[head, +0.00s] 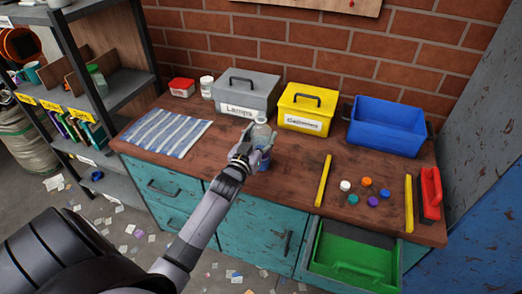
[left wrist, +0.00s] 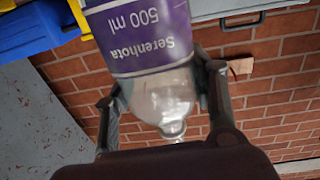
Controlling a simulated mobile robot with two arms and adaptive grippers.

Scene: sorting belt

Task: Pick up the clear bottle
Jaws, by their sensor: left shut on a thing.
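The clear bottle (head: 262,131) has a purple label (left wrist: 150,38) reading "Serenhota 500 ml". In the head view it is upright at the middle of the workbench, in front of the grey box. My left gripper (head: 247,152) is shut on it, with one finger on each side, as the left wrist view shows (left wrist: 165,92). The gripper hides part of the bottle in the head view. I cannot tell whether its base touches the bench top. My right gripper is not in view.
Behind stand a grey box (head: 246,88) labelled "Lamps", a yellow box (head: 304,102) and an open blue bin (head: 387,126). Several coloured caps (head: 366,182) lie between two yellow strips (head: 324,180). A striped cloth (head: 167,132) lies left. A drawer with a green tray (head: 352,259) is open in front.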

